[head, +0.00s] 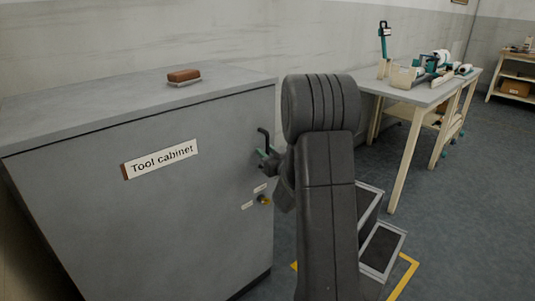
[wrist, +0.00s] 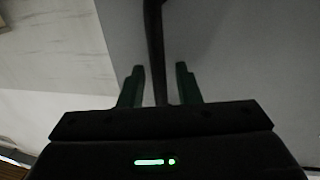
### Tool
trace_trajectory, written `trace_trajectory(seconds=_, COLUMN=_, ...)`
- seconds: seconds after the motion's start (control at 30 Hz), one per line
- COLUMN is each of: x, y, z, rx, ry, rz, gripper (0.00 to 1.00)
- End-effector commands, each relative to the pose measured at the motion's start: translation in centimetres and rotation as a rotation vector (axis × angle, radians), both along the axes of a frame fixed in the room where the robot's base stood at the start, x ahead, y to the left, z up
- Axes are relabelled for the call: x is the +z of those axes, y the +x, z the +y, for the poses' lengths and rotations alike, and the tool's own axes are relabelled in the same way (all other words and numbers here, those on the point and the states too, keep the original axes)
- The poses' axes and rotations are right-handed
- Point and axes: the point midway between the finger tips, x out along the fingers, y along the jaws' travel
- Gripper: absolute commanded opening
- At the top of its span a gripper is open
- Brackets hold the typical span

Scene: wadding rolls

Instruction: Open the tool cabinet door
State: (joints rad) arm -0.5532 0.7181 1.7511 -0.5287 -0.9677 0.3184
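The grey tool cabinet (head: 200,225) stands at the left in the head view, with a "Tool cabinet" label (head: 160,159) on its front. The door looks closed. A dark bar handle (head: 263,135) sticks out near the front's right edge. My gripper (head: 264,160) is at this handle, partly hidden by my arm. In the wrist view the handle (wrist: 155,45) runs between the two green fingers of my gripper (wrist: 160,84). The fingers are apart, with a narrow gap showing on each side of the bar.
A brass-coloured lock or knob (head: 264,200) and small labels sit below the handle. A brown block (head: 184,76) lies on the cabinet top. A step stool (head: 382,248) stands on the floor behind my arm. A workbench (head: 425,95) with tools stands at the right.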

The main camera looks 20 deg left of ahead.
Motion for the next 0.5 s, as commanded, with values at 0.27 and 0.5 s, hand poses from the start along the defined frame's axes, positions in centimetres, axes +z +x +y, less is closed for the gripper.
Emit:
trace_trajectory(seconds=0.27, x=0.03, y=-0.02, z=-0.02, rx=0.000, ry=0.000, rz=0.000, gripper=0.07)
trace_trajectory(seconds=0.5, x=0.03, y=-0.04, z=-0.04, rx=0.000, ry=0.000, rz=-0.001, gripper=0.00)
